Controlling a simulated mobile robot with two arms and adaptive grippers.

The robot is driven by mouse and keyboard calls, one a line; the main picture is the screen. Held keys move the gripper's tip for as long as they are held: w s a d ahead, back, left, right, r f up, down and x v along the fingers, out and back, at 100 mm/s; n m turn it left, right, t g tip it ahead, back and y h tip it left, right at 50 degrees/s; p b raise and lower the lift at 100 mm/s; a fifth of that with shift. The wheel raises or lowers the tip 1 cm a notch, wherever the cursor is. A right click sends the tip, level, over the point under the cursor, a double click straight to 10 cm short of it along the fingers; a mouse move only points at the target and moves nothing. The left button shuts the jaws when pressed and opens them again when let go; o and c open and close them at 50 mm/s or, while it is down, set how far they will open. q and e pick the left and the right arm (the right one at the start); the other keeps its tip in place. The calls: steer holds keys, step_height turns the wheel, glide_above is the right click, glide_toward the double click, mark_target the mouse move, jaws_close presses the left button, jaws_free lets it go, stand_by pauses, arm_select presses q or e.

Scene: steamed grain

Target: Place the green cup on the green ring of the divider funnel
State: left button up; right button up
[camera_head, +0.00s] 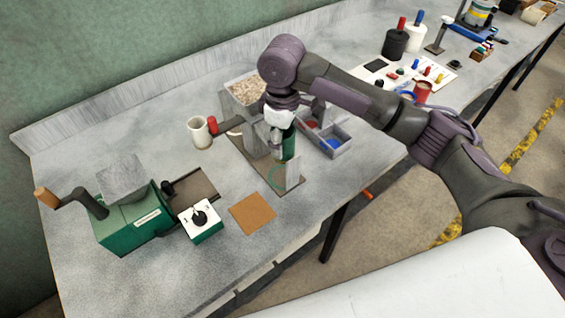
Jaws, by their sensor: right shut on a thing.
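My right gripper (279,133) points down over the divider stand and is shut on the green cup (289,146). The cup is above the stand's base board, and the gripper partly hides it. The green ring (273,179) lies on the base board just below and to the left of the cup, beside a small upright grey plate. A gap seems to show between cup and ring, but the exact height is hard to tell. The divider funnel's grain-filled hopper (240,88) is behind the gripper and partly hidden by my arm. My left gripper is not in view.
A white mug (199,132) stands left of the divider. A grey divided tray (335,146) is close on the right. A green mill (130,220), a white switch box (201,221) and a brown mat (252,213) occupy the front left. Bare tabletop lies right of the mat.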

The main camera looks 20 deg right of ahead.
step_height(320, 180, down, 3)
steer(key=shift+f, duration=0.1)
step_height(320, 180, down, 5)
steer(key=shift+f+p, duration=0.1)
steer(key=shift+p, duration=0.45)
steer(key=shift+f, duration=0.45)
steer(key=shift+f, duration=0.2)
steer(key=o, duration=1.2)
steer(key=shift+s+f, duration=0.15)
steer(key=shift+c, duration=0.2)
